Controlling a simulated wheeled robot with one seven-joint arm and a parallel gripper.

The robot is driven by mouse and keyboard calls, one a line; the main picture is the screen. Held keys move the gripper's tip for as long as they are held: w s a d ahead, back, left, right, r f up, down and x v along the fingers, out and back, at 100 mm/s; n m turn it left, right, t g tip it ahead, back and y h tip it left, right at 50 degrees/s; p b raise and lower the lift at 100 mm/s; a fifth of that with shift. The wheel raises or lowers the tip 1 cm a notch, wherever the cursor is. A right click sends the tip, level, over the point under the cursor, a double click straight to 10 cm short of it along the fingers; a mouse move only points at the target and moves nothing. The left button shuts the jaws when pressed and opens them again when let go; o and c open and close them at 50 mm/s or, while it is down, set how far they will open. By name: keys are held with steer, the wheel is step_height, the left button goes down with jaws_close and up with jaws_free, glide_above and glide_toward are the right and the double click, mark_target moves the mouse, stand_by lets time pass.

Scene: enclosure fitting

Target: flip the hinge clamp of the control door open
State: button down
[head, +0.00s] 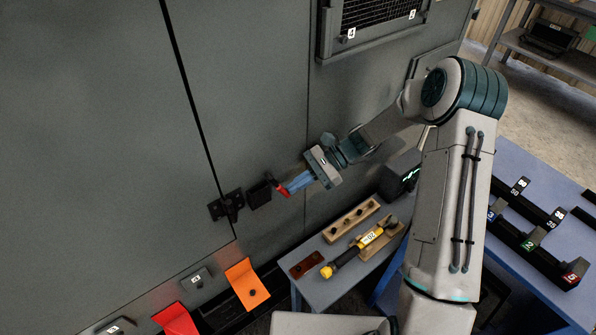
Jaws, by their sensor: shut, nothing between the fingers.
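A dark hinge clamp (260,194) is on the grey enclosure front in the head view, beside a black hinge plate (225,207). A red tip (282,190) sticks out to the right of the clamp's black block. My gripper (290,186) has its blue fingers shut with nothing between them. The fingertips are right at the red tip; I cannot tell whether they touch it. The enclosure's grey panels (110,130) are flush, with dark seams between them. I cannot tell which panel is the control door.
A small blue-grey bench (325,290) below my gripper holds a yellow and black tool (365,242), a wooden block (350,220) and a dark red plate (307,264). Orange (246,283) and red (175,320) flaps are at lower left. A blue table (540,220) with black racks stands at right.

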steer(key=shift+s+a+f+m+g+y+b, duration=0.15)
steer(key=shift+f+g+y+b, duration=0.25)
steer(key=shift+y, duration=0.35)
steer(key=shift+s+a+f+m+g+y+b, duration=0.2)
steer(key=shift+f+g+y, duration=0.15)
steer(key=shift+g+y, duration=0.35)
steer(key=shift+s+a+f+m+g+y+b, duration=0.15)
steer(key=shift+f+g+y+b, duration=0.2)
steer(key=shift+y, duration=0.5)
steer(key=b+v, duration=0.1)
steer(key=v, duration=1.2)
steer(key=shift+w+d+b, duration=0.2)
steer(key=shift+d+b, duration=0.2)
steer(key=s+d+r+n+t+h+p, duration=0.2)
steer(key=s+d+r+n+t+h, duration=0.2)
steer(key=s+r+n+t+h, duration=0.2)
steer(key=s+d+r+n+t+h+p, duration=0.2)
steer(key=s+d+r+n+t+h, duration=0.2)
steer(key=s+r+h, duration=0.6)
steer(key=s+r+n+t, duration=0.2)
steer(key=s+r, duration=0.2)
steer(key=s, duration=0.4)
steer(key=shift+r, duration=0.25)
